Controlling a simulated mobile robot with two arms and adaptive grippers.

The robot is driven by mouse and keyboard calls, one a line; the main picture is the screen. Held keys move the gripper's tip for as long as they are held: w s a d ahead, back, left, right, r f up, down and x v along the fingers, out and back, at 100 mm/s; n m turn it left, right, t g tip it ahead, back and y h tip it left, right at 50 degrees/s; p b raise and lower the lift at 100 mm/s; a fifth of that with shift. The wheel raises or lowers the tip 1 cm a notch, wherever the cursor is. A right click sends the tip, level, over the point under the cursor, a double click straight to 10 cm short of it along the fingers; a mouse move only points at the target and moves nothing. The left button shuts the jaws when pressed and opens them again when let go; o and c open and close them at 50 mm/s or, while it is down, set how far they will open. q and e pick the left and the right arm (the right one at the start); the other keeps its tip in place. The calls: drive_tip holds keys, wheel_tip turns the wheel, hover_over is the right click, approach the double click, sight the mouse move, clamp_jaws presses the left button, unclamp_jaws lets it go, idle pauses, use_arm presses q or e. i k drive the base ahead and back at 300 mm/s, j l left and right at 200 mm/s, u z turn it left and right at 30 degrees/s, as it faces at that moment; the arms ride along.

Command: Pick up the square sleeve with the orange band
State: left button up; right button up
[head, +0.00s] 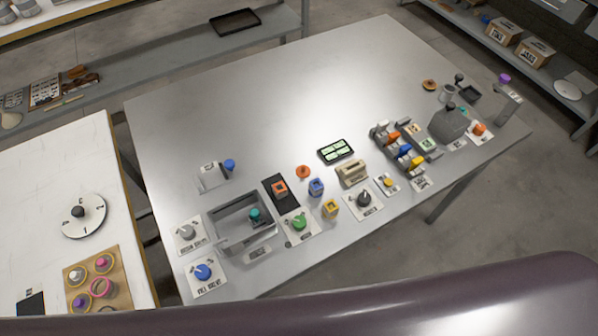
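The square sleeve with the orange band (280,188) appears to be the small orange square piece on a black mat (274,205), near the front middle of the metal table. A similar square piece with blue (316,187) stands just right of it. One with yellow (330,209) stands in front and to the right. They are small in this view, so fine detail cannot be told. Neither of my grippers is in view.
A grey open tray (213,220) holding a teal piece stands left of the mat. A round orange piece (303,171) lies behind it. A green knob on a white card (298,223) is in front. The table's back half (270,90) is clear.

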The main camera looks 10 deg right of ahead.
sight(279, 189)
drive_tip(key=k+l+u, duration=0.2)
drive_tip(key=u, duration=0.15)
drive_tip(key=k+u, duration=0.35)
drive_tip(key=k+l, duration=0.05)
drive_tip(key=k, duration=0.05)
